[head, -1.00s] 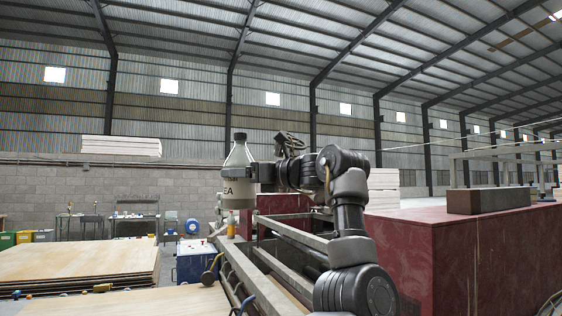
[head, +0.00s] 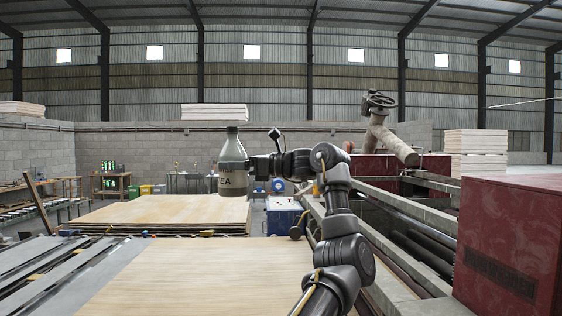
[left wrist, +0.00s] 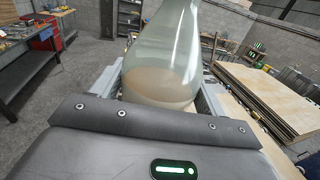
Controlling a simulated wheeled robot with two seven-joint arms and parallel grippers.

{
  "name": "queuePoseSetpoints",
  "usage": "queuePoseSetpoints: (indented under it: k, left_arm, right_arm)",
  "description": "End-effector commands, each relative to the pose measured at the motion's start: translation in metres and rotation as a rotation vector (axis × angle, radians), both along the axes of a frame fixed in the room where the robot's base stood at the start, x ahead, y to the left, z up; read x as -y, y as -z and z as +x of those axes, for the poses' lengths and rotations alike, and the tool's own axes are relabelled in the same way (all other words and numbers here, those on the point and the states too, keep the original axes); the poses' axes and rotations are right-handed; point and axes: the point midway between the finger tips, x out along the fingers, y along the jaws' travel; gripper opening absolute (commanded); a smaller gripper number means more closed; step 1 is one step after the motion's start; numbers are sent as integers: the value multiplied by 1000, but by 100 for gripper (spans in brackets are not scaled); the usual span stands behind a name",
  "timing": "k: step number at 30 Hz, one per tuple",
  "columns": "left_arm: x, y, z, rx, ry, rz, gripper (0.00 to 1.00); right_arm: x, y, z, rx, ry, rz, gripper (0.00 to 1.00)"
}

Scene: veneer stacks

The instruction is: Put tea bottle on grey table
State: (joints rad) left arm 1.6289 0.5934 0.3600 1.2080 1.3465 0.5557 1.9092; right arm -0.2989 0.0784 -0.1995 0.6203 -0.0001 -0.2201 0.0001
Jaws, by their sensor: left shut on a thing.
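The tea bottle (head: 233,174) is a clear bottle with a grey cap and a label ending in "EA". My left gripper (head: 250,167) is shut on it and holds it upright in the air, in front of the veneer stacks in the head view. In the left wrist view the bottle (left wrist: 165,55) stands between the fingers, with pale brown liquid inside. Its lower part is hidden by the gripper body. My right gripper is not in view. Several tables stand far back, and I cannot tell which one is the grey table.
Veneer stacks (head: 165,210) lie low ahead, with another sheet (head: 190,275) nearer. A red machine (head: 515,240) and metal rails (head: 400,235) fill the right. A blue box (head: 283,216) stands past the bottle. A workbench (head: 190,178) is at the back wall.

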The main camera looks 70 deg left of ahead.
Motion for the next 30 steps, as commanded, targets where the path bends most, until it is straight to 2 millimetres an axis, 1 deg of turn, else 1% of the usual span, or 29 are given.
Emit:
queuePoseSetpoints:
  k: [1, 7, 11, 14, 17, 20, 23, 24, 26, 27, 29, 30]
  left_arm:
    - [6, -3, 9, -3, 7, 4, 42]
    - [25, -6, 33, -1, 33, 4, 42]
    - [42, -8, 56, -2, 76, 5, 42]
    - [59, -6, 79, 0, 126, 4, 42]
    - [78, -1, 106, -1, 200, 6, 42]
    - [102, 12, 139, -1, 305, 5, 42]
    - [134, 38, 180, -2, 466, 4, 42]
    - [148, 53, 197, 0, 545, 3, 42]
    - [168, 78, 220, -1, 671, 1, 42]
    - [181, 96, 234, -1, 757, -1, 42]
    - [200, 125, 252, -1, 887, -2, 42]
    - [213, 145, 262, -2, 975, -2, 42]
  right_arm:
    - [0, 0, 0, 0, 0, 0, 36]
    - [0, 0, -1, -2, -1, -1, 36]
    - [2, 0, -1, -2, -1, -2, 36]
    - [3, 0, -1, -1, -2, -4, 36]
    - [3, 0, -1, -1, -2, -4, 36]
    - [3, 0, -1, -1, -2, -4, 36]
    - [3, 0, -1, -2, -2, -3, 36]
    - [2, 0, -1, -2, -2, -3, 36]
    - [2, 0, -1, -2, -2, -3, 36]
    - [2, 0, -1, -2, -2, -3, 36]
    - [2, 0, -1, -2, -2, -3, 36]
    - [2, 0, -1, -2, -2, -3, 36]
